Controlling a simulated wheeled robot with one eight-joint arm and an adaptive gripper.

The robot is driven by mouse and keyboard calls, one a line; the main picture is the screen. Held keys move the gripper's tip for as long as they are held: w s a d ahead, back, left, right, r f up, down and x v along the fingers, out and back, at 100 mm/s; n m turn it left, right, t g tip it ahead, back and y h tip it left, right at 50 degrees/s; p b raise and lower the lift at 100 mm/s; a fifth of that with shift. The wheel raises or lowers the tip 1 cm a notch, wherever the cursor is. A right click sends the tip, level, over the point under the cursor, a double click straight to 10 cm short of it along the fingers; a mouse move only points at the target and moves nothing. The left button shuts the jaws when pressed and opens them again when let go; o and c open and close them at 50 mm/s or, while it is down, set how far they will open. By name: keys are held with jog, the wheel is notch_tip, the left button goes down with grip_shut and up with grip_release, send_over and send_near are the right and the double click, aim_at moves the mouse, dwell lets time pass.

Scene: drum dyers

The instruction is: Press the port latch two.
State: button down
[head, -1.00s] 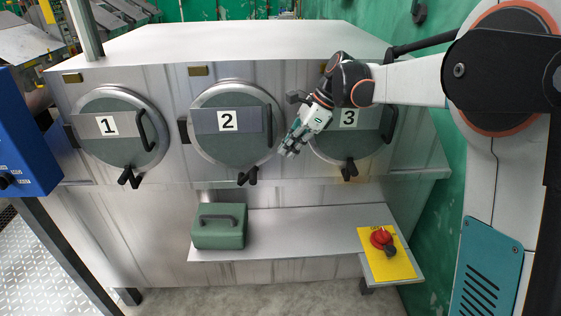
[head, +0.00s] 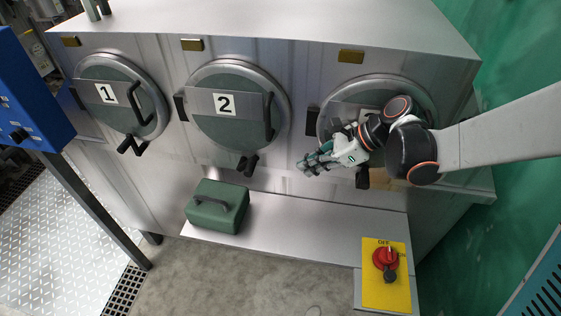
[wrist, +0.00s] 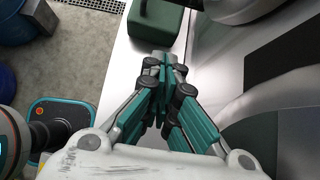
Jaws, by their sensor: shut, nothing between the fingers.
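Port door two (head: 220,103) is a round green-grey door with a metal rim and a "2" label, in the middle of the machine front in the head view. It looks closed. Its black latch (head: 248,164) sticks out below the lower rim, pointing down. My gripper (head: 304,165) is to the right of that latch, in front of port three's lower left, apart from the latch. Its fingers are together and hold nothing. In the wrist view the teal fingers (wrist: 172,68) meet in the middle. The latch is not clearly seen there.
Port one (head: 121,95) and port three (head: 345,97) flank port two, each with its own latch. A green box (head: 216,207) sits on the shelf (head: 300,222) below. A red switch on a yellow plate (head: 384,280) is at lower right. A blue cabinet (head: 30,95) stands left.

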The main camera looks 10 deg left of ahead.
jog(key=shift+s, duration=0.1)
dwell(0.3)
jog(key=a+f+b, duration=0.2)
jog(key=a+f, duration=0.3)
jog(key=a, duration=0.5)
jog(key=shift+w+a, duration=0.35)
jog(key=shift+w, duration=0.05)
jog(key=shift+w+a+r+h+p, duration=0.1)
jog(key=shift+a+r+h+p, duration=0.3)
jog(key=shift+r, duration=0.2)
jog(key=shift+a+r+h+p, duration=0.3)
jog(key=shift+r+h+p, duration=0.15)
jog(key=shift+r, duration=0.15)
